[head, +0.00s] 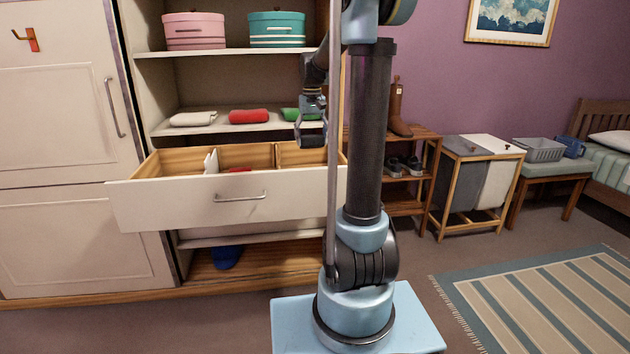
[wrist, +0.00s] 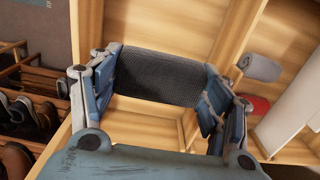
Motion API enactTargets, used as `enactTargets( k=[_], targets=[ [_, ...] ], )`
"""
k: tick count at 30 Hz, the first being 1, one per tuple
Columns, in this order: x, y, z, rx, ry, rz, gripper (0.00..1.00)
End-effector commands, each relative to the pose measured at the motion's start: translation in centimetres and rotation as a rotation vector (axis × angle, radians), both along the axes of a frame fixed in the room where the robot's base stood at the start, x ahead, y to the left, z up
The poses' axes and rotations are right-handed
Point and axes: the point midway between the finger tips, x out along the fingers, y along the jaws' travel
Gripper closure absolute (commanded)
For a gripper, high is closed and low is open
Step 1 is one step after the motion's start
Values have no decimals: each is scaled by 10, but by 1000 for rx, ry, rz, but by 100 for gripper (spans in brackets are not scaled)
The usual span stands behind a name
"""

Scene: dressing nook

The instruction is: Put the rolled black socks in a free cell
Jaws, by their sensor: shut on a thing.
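The rolled black socks (wrist: 160,78) are a dark, textured roll held between both fingers of my gripper (wrist: 163,73) in the wrist view. My gripper also shows in the head view (head: 311,132), over the right end of the open drawer (head: 180,208). In the head view I cannot make the socks out clearly. In the wrist view they are over a wooden drawer cell whose visible floor is bare. In a neighbouring part of the drawer lie a grey roll (wrist: 261,67) and a red item (wrist: 256,105). The held socks and gripper hide part of the drawer.
A white panel (wrist: 288,118) stands upright in the drawer. Above it, a shelf holds white, red (head: 248,116) and green folded items. A shoe rack (head: 408,180) and a laundry hamper (head: 478,180) stand to the right.

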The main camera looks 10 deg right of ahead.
Motion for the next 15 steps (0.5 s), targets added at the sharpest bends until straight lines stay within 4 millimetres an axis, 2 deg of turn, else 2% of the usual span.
enactTargets(
  k=[6, 15],
  targets=[
    [0, -1, -35, 0, 0, -2, 51],
    [0, -2, -61, 0, 0, -2, 51]
  ],
)
